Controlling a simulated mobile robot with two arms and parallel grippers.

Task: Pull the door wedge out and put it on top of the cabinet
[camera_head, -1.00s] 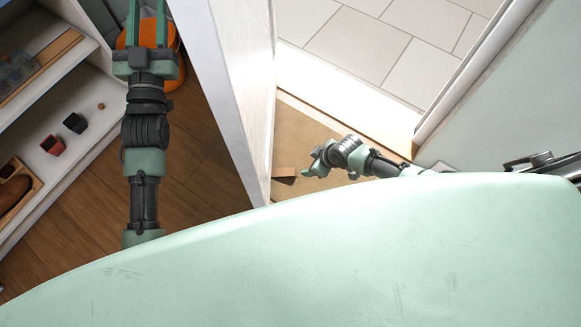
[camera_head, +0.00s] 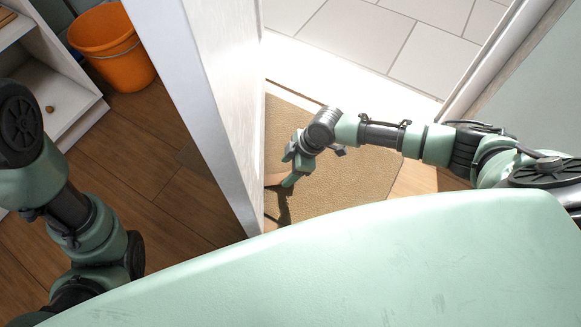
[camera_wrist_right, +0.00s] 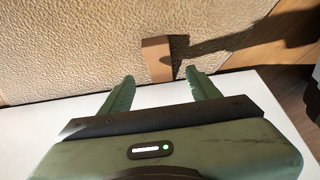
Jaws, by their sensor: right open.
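The door wedge (camera_wrist_right: 157,58) is a small brown block on the tan mat, beside the white door. In the head view the wedge (camera_head: 275,179) shows at the door's lower edge, partly hidden by my gripper. My right gripper (camera_head: 289,170) is low over the mat beside it. In the right wrist view, the gripper's fingers (camera_wrist_right: 160,78) are apart, with the wedge just beyond and between their tips, not clasped. A white shelf unit (camera_head: 87,104), possibly the cabinet, stands at the left; its top is not clearly visible. My left gripper is out of frame.
The white door (camera_head: 205,80) stands open between the wooden floor (camera_head: 135,145) and the mat (camera_head: 340,170). An orange bucket (camera_head: 113,48) stands by the shelf unit. Pale tiles (camera_head: 380,35) lie beyond the threshold.

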